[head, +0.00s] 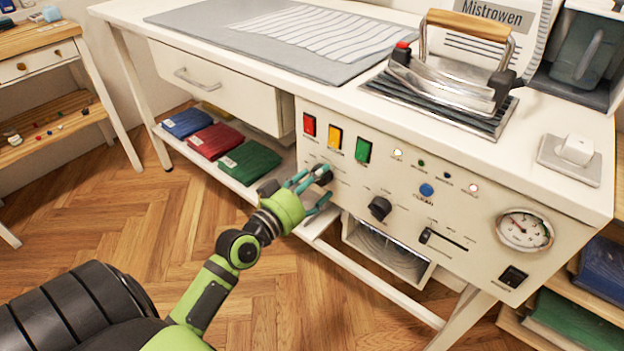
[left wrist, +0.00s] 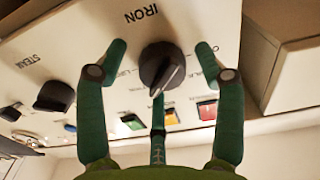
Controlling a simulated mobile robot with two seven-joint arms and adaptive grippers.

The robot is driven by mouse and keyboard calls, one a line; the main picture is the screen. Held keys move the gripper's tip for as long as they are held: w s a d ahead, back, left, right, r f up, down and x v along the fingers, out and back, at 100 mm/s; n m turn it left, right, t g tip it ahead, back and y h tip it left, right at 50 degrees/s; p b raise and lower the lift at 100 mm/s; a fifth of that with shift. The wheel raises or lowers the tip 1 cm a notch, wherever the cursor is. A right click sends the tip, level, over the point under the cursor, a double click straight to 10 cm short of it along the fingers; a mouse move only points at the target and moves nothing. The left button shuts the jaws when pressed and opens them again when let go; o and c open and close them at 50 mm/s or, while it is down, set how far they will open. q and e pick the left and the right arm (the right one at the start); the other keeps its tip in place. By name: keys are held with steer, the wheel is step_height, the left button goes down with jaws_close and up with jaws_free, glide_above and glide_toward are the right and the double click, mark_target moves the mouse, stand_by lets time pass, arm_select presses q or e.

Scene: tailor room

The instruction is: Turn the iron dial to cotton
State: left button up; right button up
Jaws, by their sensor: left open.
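The iron dial (left wrist: 161,68) is a black round knob on the cream control panel (head: 450,200), under the word IRON in the left wrist view, which shows the panel upside down. In the head view the dial (head: 322,174) is partly hidden by my left gripper (head: 310,187). My left gripper (left wrist: 160,58) is open, with one finger on each side of the dial and gaps showing between fingers and knob. The dial's pointer ridge points toward the bottom of the wrist picture, slightly left. The setting labels are partly hidden and too small to read surely. My right gripper is not in view.
The steam dial (head: 380,208) and a slider (head: 443,239) lie right of the iron dial. Red, yellow and green switches (head: 335,137) sit above it. A gauge (head: 524,230) is at the panel's right. An iron (head: 445,80) stands on the tabletop. Folded cloths (head: 215,140) lie on the shelf.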

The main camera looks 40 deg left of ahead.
arm_select(q)
steer(key=s, duration=1.2)
steer(key=shift+a, duration=0.45)
steer(key=s+d+f+m+g, duration=0.1)
steer(key=d+f+g, duration=0.25)
steer(key=f, duration=0.55)
steer(key=s+d+f+m+g, duration=0.1)
steer(key=d+f+g, duration=0.25)
steer(key=f, duration=0.65)
steer(key=s+d+f+m+g+y, duration=0.1)
steer(key=s+d+f+g, duration=0.25)
steer(key=s+f, duration=0.2)
steer(key=s+d+f+g, duration=0.2)
steer(key=s+f+g, duration=0.25)
steer(key=f, duration=0.25)
steer(key=s+a+r+g+p, duration=0.2)
steer(key=s+a+p, duration=0.1)
steer(key=s+p, duration=1.4)
steer(key=p, duration=0.7)
steer(key=shift+s+a+y, duration=0.15)
steer(key=shift+s+y, duration=0.1)
steer(key=shift+y, duration=0.05)
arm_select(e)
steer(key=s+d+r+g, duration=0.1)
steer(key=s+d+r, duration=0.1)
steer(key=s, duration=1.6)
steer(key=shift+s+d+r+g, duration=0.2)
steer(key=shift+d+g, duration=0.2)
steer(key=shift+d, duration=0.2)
